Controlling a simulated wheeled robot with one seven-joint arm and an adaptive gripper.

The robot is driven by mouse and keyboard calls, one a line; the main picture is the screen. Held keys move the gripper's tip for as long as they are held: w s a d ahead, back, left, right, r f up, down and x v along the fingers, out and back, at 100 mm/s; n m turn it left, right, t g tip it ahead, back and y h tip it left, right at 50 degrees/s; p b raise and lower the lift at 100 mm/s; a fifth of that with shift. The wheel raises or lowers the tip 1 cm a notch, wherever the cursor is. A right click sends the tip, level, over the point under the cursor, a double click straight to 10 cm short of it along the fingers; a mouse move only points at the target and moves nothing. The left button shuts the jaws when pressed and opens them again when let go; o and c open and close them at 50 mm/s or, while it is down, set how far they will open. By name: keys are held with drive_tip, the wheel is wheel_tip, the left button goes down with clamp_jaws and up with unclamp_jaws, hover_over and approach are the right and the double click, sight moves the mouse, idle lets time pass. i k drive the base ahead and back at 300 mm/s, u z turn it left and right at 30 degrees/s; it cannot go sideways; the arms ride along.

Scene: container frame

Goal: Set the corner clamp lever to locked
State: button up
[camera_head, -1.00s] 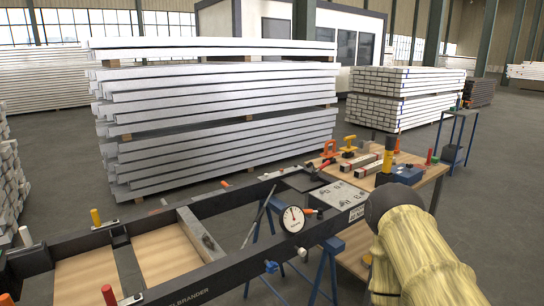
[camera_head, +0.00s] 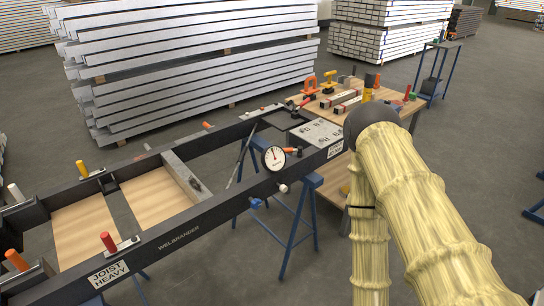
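A dark frame (camera_head: 180,232) lettered WELBRANDER runs from lower left to upper right. Toggle clamps with coloured handles sit along it: a red handle (camera_head: 108,242), a yellow handle (camera_head: 82,169), a white handle (camera_head: 16,192) and an orange handle (camera_head: 17,261). At the far right corner, by a perforated metal plate (camera_head: 318,132), is a small lever with a red handle (camera_head: 305,101). I cannot tell which lever is the corner clamp or whether it is locked. My yellow-sleeved arm fills the right side; my gripper is not in view.
A wooden bench (camera_head: 407,108) with tools and blocks is behind my arm. Blue trestles (camera_head: 292,235) support the frame. White beam stacks (camera_head: 190,70) stand behind; floor at right is mostly clear.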

sight(299, 151)
drive_tip(key=z, duration=1.05)
drive_tip(key=i, duration=0.8)
drive_tip(key=u, duration=1.05)
